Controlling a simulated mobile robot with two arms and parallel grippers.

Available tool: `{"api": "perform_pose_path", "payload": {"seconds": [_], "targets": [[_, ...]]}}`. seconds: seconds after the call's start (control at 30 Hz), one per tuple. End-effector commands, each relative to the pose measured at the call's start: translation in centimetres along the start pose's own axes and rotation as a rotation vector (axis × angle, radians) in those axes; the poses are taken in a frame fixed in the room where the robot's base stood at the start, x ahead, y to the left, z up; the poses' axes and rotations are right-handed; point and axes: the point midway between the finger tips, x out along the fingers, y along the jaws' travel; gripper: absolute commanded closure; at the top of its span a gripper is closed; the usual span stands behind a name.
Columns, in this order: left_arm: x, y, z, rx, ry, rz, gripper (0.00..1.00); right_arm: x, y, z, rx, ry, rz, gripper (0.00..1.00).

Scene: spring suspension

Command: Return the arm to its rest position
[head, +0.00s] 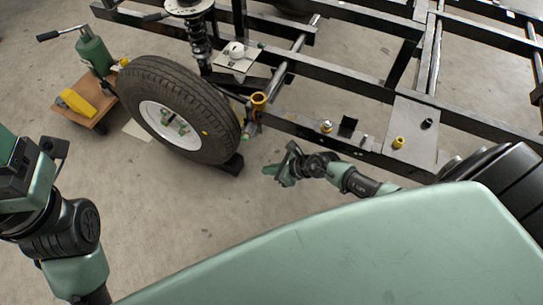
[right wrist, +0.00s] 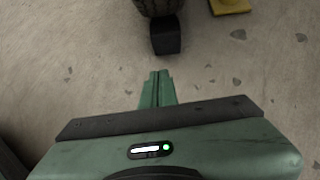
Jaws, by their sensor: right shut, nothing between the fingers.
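My right arm reaches out below the frame in the head view. Its green gripper (head: 280,172) is shut and empty, over bare floor to the right of the tyre. In the right wrist view the fingers of this gripper (right wrist: 159,78) lie together with nothing between them. Ahead of them, apart, is a black block (right wrist: 165,36) under the tyre (right wrist: 158,6). My left arm shows at the left edge of the head view, but its fingertips cannot be made out.
The black steel frame (head: 330,68) crosses the back, carrying a brass-coloured cup (head: 258,101) and small fittings. The wheel (head: 205,118) stands beside it. A wooden dolly (head: 78,114) with a green jack (head: 93,50) is at the left. The floor (head: 190,215) in front is clear.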

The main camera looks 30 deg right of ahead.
Motion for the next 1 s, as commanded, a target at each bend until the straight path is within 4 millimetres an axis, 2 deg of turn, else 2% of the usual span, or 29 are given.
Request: {"api": "perform_pose_path", "payload": {"seconds": [0.1,0.33,0.47,0.57,0.67,0.77,0.87,0.97,1.0], "targets": [[-0.2,-0.1,0.1,-0.002,-0.017,-0.006,0.22,-0.9,0.0,0.1,0.000,0.000,0.000,1.00],[-0.4,0.0,0.1,-0.003,-0.021,-0.007,0.22,-1.1,0.1,0.0,0.002,-0.001,0.001,1.00],[-0.4,-0.1,0.2,-0.004,-0.025,-0.009,0.22,-1.2,1.4,1.4,0.060,-0.033,0.034,1.00],[-0.5,-0.1,0.2,-0.005,-0.033,-0.012,0.22,-1.6,4.4,4.6,0.188,-0.101,0.112,1.00],[-0.6,-0.1,0.2,-0.006,-0.048,-0.017,0.22,-3.1,8.7,9.7,0.387,-0.201,0.249,1.00],[-0.8,-0.2,0.2,-0.008,-0.062,-0.023,0.22,-5.8,13.0,15.6,0.601,-0.302,0.423,1.00],[-1.0,-0.2,0.2,-0.010,-0.077,-0.029,0.22,-9.6,16.5,21.3,0.804,-0.390,0.618,1.00],[-1.3,-0.2,0.1,-0.012,-0.090,-0.035,0.22,-14.5,19.1,26.7,0.988,-0.465,0.833,1.00],[-1.3,-0.2,0.1,-0.013,-0.095,-0.037,0.22,-16.7,20.0,28.8,1.056,-0.491,0.926,1.00]]}}
